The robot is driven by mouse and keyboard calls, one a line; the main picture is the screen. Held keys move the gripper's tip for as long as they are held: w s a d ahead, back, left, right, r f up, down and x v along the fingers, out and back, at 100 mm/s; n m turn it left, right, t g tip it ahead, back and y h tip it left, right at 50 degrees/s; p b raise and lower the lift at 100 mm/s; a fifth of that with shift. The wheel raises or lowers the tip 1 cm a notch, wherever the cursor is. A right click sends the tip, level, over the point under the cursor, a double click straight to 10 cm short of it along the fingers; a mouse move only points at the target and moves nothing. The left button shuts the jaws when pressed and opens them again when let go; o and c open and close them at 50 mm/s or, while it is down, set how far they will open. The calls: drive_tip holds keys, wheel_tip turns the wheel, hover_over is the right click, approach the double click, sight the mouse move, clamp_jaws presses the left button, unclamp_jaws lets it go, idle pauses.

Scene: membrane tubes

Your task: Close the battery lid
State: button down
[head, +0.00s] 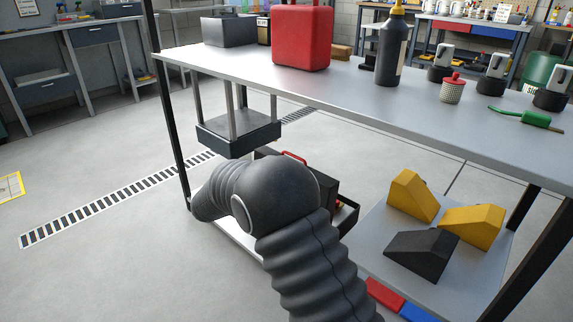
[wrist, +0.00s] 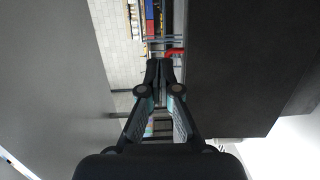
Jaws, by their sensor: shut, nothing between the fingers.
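A dark box with a red handle (head: 294,157) stands on the lower shelf, mostly hidden behind my arm in the head view. An open-looking dark part of it (head: 346,216) shows to the right of my arm. I cannot tell for sure which part is the battery lid. In the wrist view, my gripper (wrist: 158,66) is shut and empty. A large dark flat panel (wrist: 245,60) fills the right side there, beside the fingers; I cannot tell if they touch it. My gripper is hidden behind my arm in the head view.
The tabletop (head: 240,62) overhangs the lower shelf. A dark tray (head: 238,134) hangs below it on posts. Yellow wedges (head: 410,195) and a black wedge (head: 422,254) lie on the lower shelf at right. A black table leg (head: 172,140) stands at left.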

drive_tip(key=a+f+n+t+y, duration=0.1)
drive_tip(key=a+f+n+t, duration=0.2)
drive_tip(key=a, duration=0.5)
drive_tip(key=shift+m, duration=0.7)
drive_tip(key=x, duration=1.4)
drive_tip(key=shift+w+d+f, duration=0.1)
drive_tip(key=shift+w+f, duration=0.1)
drive_tip(key=shift+w, duration=0.25)
